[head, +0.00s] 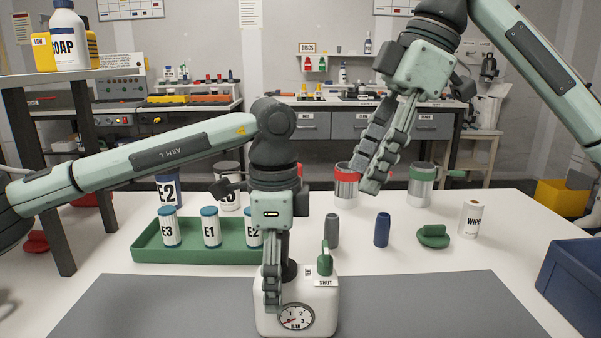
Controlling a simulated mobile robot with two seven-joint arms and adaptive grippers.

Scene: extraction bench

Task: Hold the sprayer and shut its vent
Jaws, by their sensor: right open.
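The sprayer (329,312) is a white tank on the grey mat, with a round dial gauge (296,317) on its front. Its green vent lever (325,262) stands up at the top right, above a small plate (326,282) reading SHUT. My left gripper (272,303) points down at the sprayer's top left, with a finger in front of the tank and a dark part beside it. Its other finger is hidden, so its grip on the sprayer is unclear. My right gripper (363,181) is open and empty, in the air above and right of the sprayer.
A green tray (150,245) with white canisters E3, E1 and E2 lies at left. Grey (332,231) and blue (381,230) bottles, a green object (433,237) and a wipes tub (469,219) stand behind the mat. A blue bin (580,280) is at right.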

